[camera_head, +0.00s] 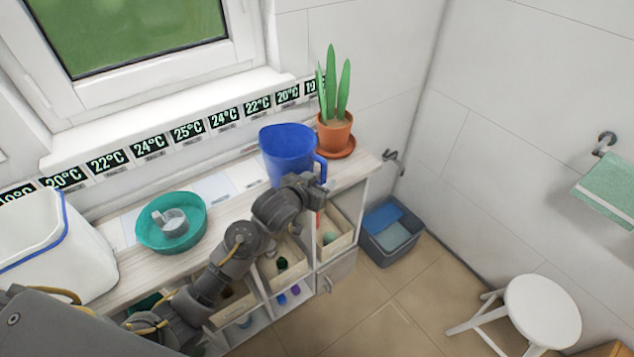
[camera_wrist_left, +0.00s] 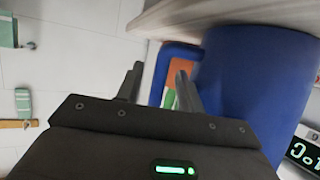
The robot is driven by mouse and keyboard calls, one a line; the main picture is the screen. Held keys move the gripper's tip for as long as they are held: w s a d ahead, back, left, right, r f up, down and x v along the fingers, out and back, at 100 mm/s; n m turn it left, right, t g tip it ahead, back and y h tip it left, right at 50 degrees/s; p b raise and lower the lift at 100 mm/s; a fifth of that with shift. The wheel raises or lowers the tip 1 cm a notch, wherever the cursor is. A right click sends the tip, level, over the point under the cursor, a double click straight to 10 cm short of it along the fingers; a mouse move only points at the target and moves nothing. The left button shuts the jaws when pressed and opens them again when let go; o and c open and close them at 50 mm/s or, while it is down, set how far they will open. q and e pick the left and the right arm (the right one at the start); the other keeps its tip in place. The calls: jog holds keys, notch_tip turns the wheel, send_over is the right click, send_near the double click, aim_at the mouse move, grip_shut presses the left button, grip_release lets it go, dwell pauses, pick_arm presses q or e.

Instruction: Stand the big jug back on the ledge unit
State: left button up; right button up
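The big blue jug (camera_head: 287,152) stands upright on the ledge unit (camera_head: 222,200), toward its right end. Its handle (camera_head: 321,168) faces right. In the left wrist view the jug's body (camera_wrist_left: 255,90) fills the right side, and its base appears to meet the pale wooden top (camera_wrist_left: 215,14). My left gripper (camera_head: 312,190) is at the handle side of the jug. In the wrist view its fingers (camera_wrist_left: 158,85) are apart, on either side of the handle (camera_wrist_left: 157,78), with visible gaps. My right gripper is not in view.
A potted plant (camera_head: 334,136) stands close right of the jug. A teal basin (camera_head: 152,232) with a clear cup and a white tub (camera_head: 40,245) are to the left. A grey bin (camera_head: 388,240) and white stool (camera_head: 542,310) stand on the floor.

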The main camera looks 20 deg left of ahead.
pick_arm(q)
jog(key=v, duration=1.2)
jog(key=shift+r, duration=0.1)
jog(key=s+a+f+n+g+y, duration=0.1)
jog(key=s+a+f+g+y, duration=0.3)
jog(key=s+f, duration=0.6)
jog(key=s+a+f+g, duration=0.3)
jog(key=s+f+g, duration=0.3)
jog(key=s, duration=0.8)
notch_tip(320, 180, down, 28)
jog(key=s, duration=0.3)
jog(key=s+a+f+g, duration=0.1)
jog(key=s+a+f, duration=0.1)
jog(key=s+f, duration=1.3)
jog(key=shift+s+a+g, duration=0.3)
jog(key=shift+g, duration=0.1)
